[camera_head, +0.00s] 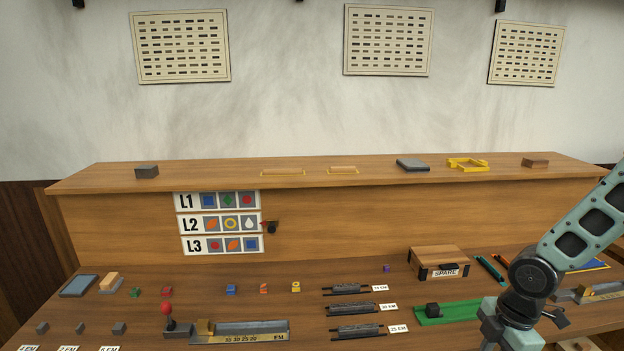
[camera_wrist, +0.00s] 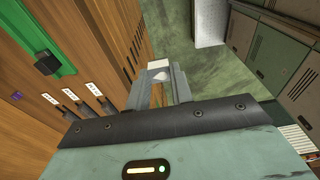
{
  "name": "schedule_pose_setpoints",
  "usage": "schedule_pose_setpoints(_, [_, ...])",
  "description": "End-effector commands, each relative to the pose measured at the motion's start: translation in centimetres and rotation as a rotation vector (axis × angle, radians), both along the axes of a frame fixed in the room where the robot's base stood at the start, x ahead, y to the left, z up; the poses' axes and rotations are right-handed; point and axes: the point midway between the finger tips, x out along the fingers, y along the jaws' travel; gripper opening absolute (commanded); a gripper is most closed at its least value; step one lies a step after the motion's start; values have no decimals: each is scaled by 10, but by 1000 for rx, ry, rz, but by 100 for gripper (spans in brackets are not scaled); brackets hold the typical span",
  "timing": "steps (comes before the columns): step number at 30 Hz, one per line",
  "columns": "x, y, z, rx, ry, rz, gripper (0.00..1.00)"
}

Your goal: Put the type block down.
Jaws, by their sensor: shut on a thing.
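My gripper (camera_wrist: 158,90) is shut on a small type block (camera_wrist: 159,67) with a pale, whitish face, seen between the fingertips in the wrist view. Its face mark is too small to read. The block is held clear, with the green floor behind it and the wooden bench to the left. In the head view my arm comes in from the right and the gripper is cut off at the bottom edge. Other type blocks stand on the bench: green (camera_head: 135,292), red (camera_head: 167,292), blue (camera_head: 231,289), orange (camera_head: 263,288), yellow (camera_head: 296,287) and purple (camera_head: 386,268).
Dark rails with labels (camera_head: 358,308) lie mid-bench. A green mat (camera_head: 460,311) bears a dark block (camera_head: 432,310). A SPARE box (camera_head: 438,260) stands behind it. A raised shelf (camera_head: 220,172) runs behind.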

Motion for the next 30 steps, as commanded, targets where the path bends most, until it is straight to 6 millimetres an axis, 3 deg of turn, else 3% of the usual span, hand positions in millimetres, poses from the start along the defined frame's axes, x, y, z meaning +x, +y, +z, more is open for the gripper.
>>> schedule_pose_setpoints(17, [15, 7, -21, -1, -1, -309, 0])
schedule_pose_setpoints(23, [26, 12, -36, -1, -1, -527, 0])
schedule_pose_setpoints(30, [46, 24, -60, -1, -3, -934, 0])
